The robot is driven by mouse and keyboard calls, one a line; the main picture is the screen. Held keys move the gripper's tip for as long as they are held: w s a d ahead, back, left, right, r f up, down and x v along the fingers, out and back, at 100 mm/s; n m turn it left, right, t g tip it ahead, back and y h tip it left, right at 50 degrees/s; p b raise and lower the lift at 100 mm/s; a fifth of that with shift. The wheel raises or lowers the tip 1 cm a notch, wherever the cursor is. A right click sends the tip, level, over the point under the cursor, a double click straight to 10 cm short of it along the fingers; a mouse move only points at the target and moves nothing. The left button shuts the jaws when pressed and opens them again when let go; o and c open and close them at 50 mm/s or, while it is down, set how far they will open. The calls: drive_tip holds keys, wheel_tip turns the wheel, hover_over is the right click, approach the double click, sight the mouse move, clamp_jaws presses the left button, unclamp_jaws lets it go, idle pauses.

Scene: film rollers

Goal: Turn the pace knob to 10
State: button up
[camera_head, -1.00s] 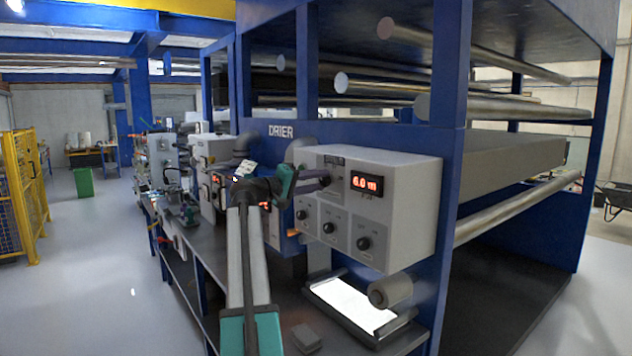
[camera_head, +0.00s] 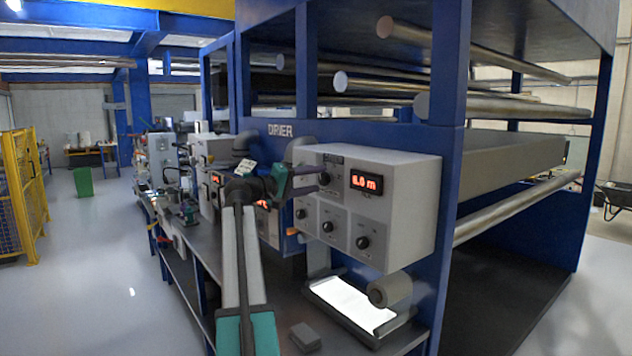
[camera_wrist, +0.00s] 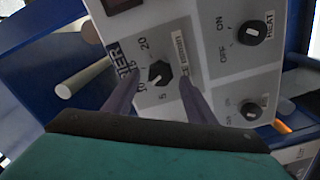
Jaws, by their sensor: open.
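The pace knob is a small black knob (camera_wrist: 158,72) on the grey control panel. In the wrist view it shows between my two fingers, with 5, 10 and 20 marked around it; its pointer is too small to read. My gripper (camera_wrist: 160,68) is open, one finger on each side of the knob in this view; I see no clear contact. In the head view my gripper (camera_head: 312,185) is at the panel's upper left, with the knob (camera_head: 325,178) at its tips. The red display (camera_head: 366,183) beside it shows a value in m, its first digit unclear.
Several other black knobs sit lower on the panel, including the HEAT knob (camera_wrist: 252,33). A blue frame post (camera_head: 449,180) stands right of the panel. A roller (camera_head: 390,291) and a lit white plate (camera_head: 345,303) are below. A small grey block (camera_head: 305,337) lies on the bench.

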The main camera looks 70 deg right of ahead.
drive_tip(key=b+v, duration=0.2)
drive_tip(key=v, duration=1)
drive_tip(key=shift+a, duration=0.25)
drive_tip(key=shift+w, duration=0.15)
